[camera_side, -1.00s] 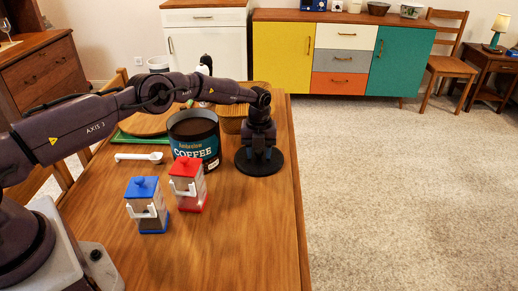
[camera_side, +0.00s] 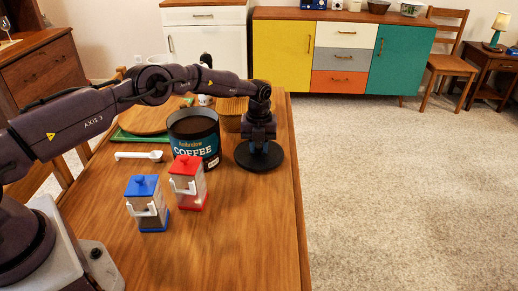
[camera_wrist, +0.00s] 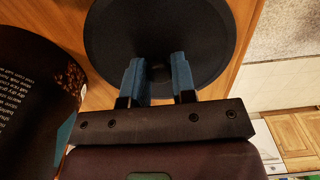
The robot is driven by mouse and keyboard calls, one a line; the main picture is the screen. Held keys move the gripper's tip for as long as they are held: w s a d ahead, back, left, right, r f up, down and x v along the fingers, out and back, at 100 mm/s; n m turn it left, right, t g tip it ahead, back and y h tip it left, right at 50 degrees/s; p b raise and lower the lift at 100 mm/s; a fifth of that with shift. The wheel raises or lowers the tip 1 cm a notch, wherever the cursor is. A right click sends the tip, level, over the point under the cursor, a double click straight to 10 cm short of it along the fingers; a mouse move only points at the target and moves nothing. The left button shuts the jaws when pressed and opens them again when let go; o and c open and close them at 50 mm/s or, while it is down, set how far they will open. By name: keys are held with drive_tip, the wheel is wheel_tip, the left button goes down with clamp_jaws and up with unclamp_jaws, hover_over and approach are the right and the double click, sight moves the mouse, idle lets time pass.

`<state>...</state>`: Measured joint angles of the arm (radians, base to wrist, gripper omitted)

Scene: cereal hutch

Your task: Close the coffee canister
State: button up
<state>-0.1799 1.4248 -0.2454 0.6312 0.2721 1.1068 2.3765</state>
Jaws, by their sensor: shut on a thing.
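The coffee canister (camera_side: 195,148) stands upright on the table with its dark round top open. Its side also fills the left of the wrist view (camera_wrist: 35,100). The black round lid (camera_side: 262,160) is to the right of the canister, apart from it and roughly level. My gripper (camera_side: 259,145) is above the lid, pointing down. In the wrist view, the blue fingertips of my gripper (camera_wrist: 160,76) are closed on the knob at the middle of the lid (camera_wrist: 160,25). The knob is mostly hidden between the fingers.
A blue-topped box (camera_side: 147,205) and a red-topped box (camera_side: 188,184), both with white handles, stand in front of the canister. A white scoop (camera_side: 138,156) lies to its left. A wicker basket (camera_side: 231,112) and a round wooden board (camera_side: 147,121) are behind. The front right tabletop is clear.

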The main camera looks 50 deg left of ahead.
wheel_tip(320, 180, up, 24)
drive_tip(key=s+a+n, duration=0.7)
drive_tip(key=s+a, duration=0.6)
wheel_tip(320, 180, down, 11)
drive_tip(key=shift+d, duration=0.25)
drive_tip(key=shift+w+f, duration=0.1)
drive_tip(key=shift+f, duration=0.45)
idle(2.5)
drive_tip(key=o, duration=1.2)
drive_tip(key=shift+o, duration=0.2)
